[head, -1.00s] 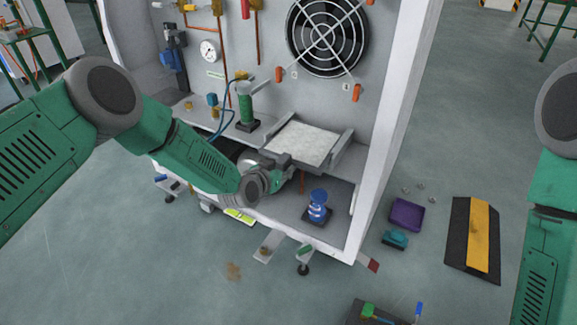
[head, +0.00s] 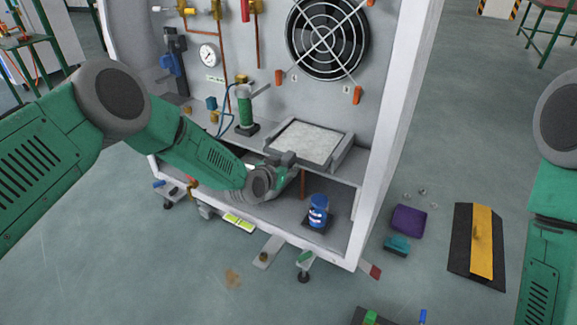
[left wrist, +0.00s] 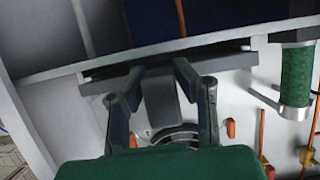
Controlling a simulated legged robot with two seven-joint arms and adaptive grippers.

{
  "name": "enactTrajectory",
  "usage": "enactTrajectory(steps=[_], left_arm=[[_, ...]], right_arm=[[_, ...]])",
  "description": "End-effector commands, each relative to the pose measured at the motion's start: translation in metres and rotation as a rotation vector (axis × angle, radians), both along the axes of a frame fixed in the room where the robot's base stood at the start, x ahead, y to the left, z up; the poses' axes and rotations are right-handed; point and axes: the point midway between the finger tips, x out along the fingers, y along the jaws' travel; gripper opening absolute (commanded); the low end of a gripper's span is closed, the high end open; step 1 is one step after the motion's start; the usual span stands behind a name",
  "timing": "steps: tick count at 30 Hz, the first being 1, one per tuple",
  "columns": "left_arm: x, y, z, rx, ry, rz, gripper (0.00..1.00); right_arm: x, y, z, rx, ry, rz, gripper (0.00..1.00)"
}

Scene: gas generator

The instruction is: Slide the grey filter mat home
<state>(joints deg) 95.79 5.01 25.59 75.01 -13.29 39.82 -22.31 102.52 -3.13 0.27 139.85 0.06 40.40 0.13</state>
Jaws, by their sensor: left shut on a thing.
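The grey filter mat (head: 307,143) is a pale, speckled pad in a grey frame. It lies flat on the shelf between two grey side rails in the head view. My left gripper (head: 284,160) is at the near front edge of the mat's frame and partly hides its left corner. In the left wrist view, the left gripper's fingers (left wrist: 160,75) stand on both sides of a grey tab (left wrist: 161,105) and are shut on it. The contact is partly hidden in the head view. My right arm shows at the right edge; its gripper is out of view.
A green cylinder (head: 245,105) stands left of the mat. A fan (head: 328,37) is on the panel behind. A blue jar (head: 318,211) stands on the lower deck, below the mat. The white cabinet wall (head: 392,120) rises on the right. Floor items lie outside it.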

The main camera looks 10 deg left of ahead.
Motion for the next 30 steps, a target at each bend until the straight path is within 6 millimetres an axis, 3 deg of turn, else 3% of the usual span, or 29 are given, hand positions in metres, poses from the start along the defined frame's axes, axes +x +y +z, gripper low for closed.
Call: enactTrajectory(steps=[1, 4, 5, 6, 7, 20, 30], left_arm=[[-0.005, -0.001, -0.011, 0.007, 0.022, -0.005, 0.0], [-0.005, 0.0, -0.011, 0.005, 0.023, -0.004, 0.0], [-0.005, 0.0, -0.011, 0.005, 0.023, -0.004, 0.31], [-0.005, 0.0, -0.011, 0.005, 0.023, -0.004, 0.46], [-0.005, 0.0, -0.011, 0.005, 0.022, -0.004, 0.49], [-0.01, 0.002, -0.001, 0.003, 0.011, -0.003, 0.49], [-0.06, 0.02, 0.021, 0.003, 0.012, -0.004, 0.49]], right_arm=[[0.0, 0.0, -0.001, 0.0, 0.0, 0.0, 0.4], [0.0, 0.0, -0.001, 0.0, 0.0, 0.0, 0.4], [0.0, 0.0, -0.001, 0.0, 0.0, 0.0, 0.4], [0.0, 0.0, -0.001, 0.0, 0.0, 0.0, 0.4], [0.0, 0.0, -0.001, 0.0, 0.0, 0.0, 0.4], [-0.002, 0.0, 0.0, 0.0, -0.003, 0.0, 0.4], [-0.001, 0.0, 0.0, 0.0, -0.003, 0.0, 0.4]])
